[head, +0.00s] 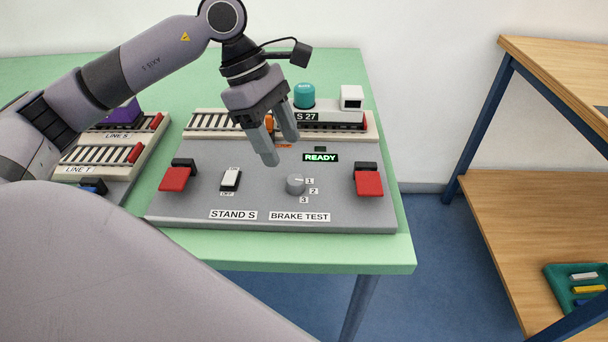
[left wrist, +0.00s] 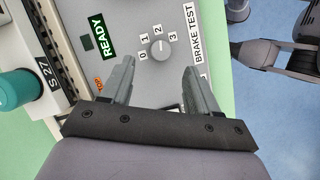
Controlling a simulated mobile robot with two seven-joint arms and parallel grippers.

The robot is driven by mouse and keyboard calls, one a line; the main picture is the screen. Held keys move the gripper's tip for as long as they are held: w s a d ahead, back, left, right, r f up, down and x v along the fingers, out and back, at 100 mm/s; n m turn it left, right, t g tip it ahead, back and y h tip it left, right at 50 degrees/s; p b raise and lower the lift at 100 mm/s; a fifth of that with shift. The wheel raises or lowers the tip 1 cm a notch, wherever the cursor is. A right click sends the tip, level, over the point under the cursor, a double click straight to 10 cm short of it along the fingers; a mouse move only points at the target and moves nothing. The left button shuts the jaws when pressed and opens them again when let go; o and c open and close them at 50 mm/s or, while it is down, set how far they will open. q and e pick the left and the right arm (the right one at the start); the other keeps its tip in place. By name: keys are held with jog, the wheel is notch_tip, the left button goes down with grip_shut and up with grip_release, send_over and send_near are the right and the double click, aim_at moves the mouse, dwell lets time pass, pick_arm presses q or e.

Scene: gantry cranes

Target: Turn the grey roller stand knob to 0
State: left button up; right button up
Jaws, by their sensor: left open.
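The grey knob (head: 295,184) sits on the sloped grey panel of STAND S (head: 240,196), above the BRAKE TEST label. It also shows in the left wrist view (left wrist: 160,49), with the marks 0, 1, 2 and 3 around one side. A light line on the knob appears to point toward 1. My left gripper (head: 281,149) is open and empty, above and behind the knob and apart from it. In the left wrist view its fingers (left wrist: 158,67) are spread, with the knob ahead between them. In the head view the 0 mark is hidden. My right gripper is not recognisable.
A white rocker switch (head: 231,180) and red pedals (head: 174,179) (head: 368,183) flank the knob. A lit READY display (head: 320,157) and rollers lie behind, with a teal cylinder (head: 304,95). A wooden shelf (head: 530,190) stands right across a floor gap.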

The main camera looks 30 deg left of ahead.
aim_at(296, 180)
pick_arm(q)
jog(key=shift+x, duration=3.55)
jog(key=c, duration=1)
